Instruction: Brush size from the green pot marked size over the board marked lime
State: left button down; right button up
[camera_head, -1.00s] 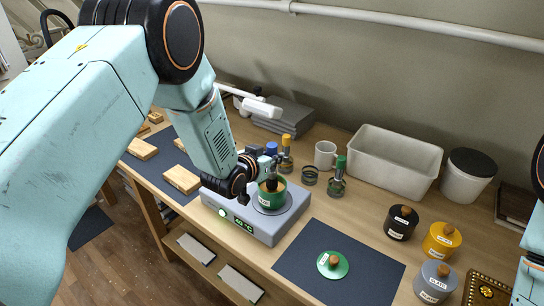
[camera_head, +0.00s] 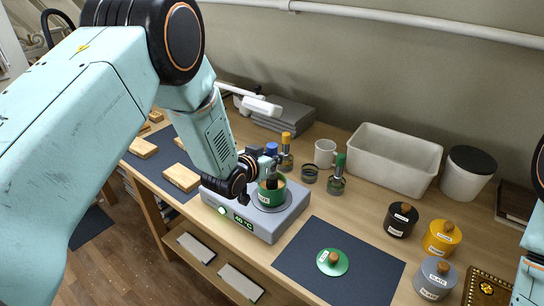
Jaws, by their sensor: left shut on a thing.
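The green pot (camera_head: 271,196) stands on a grey hot plate (camera_head: 270,225) with a green lit display. Its label is too small to read. My left gripper (camera_head: 267,165) is directly above the pot, shut on a dark brush (camera_head: 271,180) that points down into the pot's mouth. The brush tip is hidden inside the pot. Pale wooden boards, one at the front (camera_head: 182,177) and one further left (camera_head: 143,148), lie around a dark mat (camera_head: 160,165). I cannot read which is marked lime. My right gripper is out of view.
A green lid (camera_head: 332,262) lies on a dark mat (camera_head: 305,279). Lidded pots and a white bin (camera_head: 393,160) are at right.

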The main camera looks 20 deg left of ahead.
aim_at(272, 145)
pick_arm(q)
jog(key=shift+f, duration=0.1)
dwell(0.5)
notch_tip(272, 145, up, 2)
jog(key=shift+w+r+p, duration=0.1)
jog(key=shift+p, duration=0.7)
jog(key=shift+r+p, duration=1.85)
jog(key=shift+r, duration=0.65)
jog(key=shift+f, duration=0.15)
